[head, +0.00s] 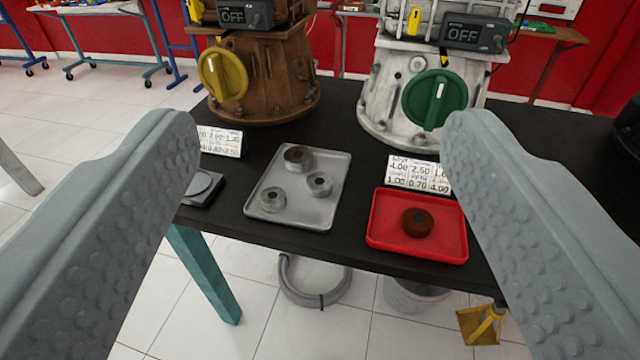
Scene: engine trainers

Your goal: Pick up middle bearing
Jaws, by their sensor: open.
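Three grey ring-shaped bearings lie apart on a grey tray (325,212) on the black table. The largest-looking bearing (298,157) is at the back, another bearing (319,184) is at the right, and a third bearing (273,199) is at the front left. The right and front-left ones look close in size; I cannot tell which is called middle. My gripper (322,135) is open and empty, its two grey fingers wide apart at either side of the view. The tray lies between them in the picture, farther away. Nothing touches the fingers.
A red tray (382,238) holding a rusty brown round part (418,222) is at the right. A brown engine (265,80) and a white engine (385,95) stand behind, with number cards in front. A small dark scale-like device (203,187) is left of the grey tray.

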